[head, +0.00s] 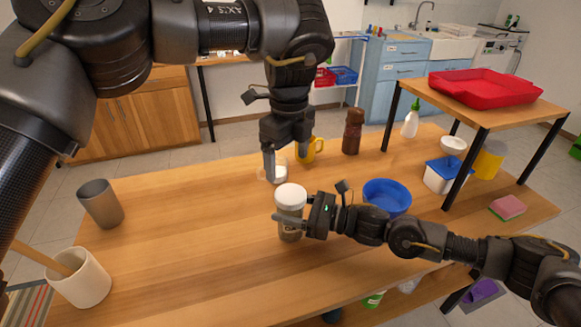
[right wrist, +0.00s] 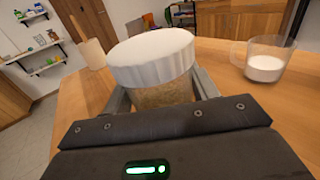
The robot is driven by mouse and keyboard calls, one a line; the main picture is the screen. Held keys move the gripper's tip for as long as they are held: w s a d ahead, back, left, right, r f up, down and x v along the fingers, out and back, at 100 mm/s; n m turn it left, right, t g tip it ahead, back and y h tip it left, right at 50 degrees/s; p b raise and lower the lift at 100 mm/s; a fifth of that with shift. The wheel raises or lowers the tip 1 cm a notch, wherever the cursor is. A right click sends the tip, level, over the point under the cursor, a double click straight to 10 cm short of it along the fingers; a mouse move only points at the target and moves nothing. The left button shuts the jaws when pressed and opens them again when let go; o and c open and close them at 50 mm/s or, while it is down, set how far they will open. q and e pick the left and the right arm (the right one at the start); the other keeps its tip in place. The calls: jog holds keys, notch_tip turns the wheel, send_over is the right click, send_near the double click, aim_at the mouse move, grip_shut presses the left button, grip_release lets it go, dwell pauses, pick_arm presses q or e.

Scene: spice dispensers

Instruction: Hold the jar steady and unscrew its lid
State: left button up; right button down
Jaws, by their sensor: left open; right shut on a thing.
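The jar (head: 290,232) stands upright on the wooden table, with brownish contents and a white ridged lid (head: 291,196). In the right wrist view the lid (right wrist: 152,55) sits on top of the jar body (right wrist: 165,95). My right gripper (head: 292,219) is shut on the jar body just below the lid, one finger on each side. My left gripper (head: 286,166) points down, open and empty, above and slightly behind the lid, apart from it. Its far finger is partly hard to make out.
A glass cup with white contents (right wrist: 265,68) stands behind the jar. A yellow mug (head: 306,151), brown grinder (head: 352,132) and blue bowl (head: 387,197) are nearby. A grey cup (head: 100,204) and a white crock (head: 84,283) stand left. The table's left middle is clear.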

pick_arm(q)
jog(key=m, duration=0.5)
pick_arm(e)
jog(key=shift+f, duration=0.1)
pick_arm(q)
jog(key=m, duration=1)
jog(key=shift+f+m, duration=0.1)
jog(key=shift+m, duration=0.2)
jog(key=m, duration=0.4)
jog(key=shift+m, duration=0.4)
jog(key=m, duration=0.2)
jog(key=shift+s+f+m, duration=0.1)
jog(key=shift+m, duration=0.2)
jog(key=m, duration=0.4)
jog(key=shift+d+f+m, duration=0.1)
jog(key=shift+d+m, duration=0.05)
jog(key=shift+m, duration=0.25)
jog(key=m, duration=0.4)
jog(key=shift+s+d+m, duration=0.1)
jog(key=shift+m, duration=0.2)
jog(key=m, duration=0.5)
jog(key=shift+m, duration=0.3)
jog(key=shift+f, duration=0.1)
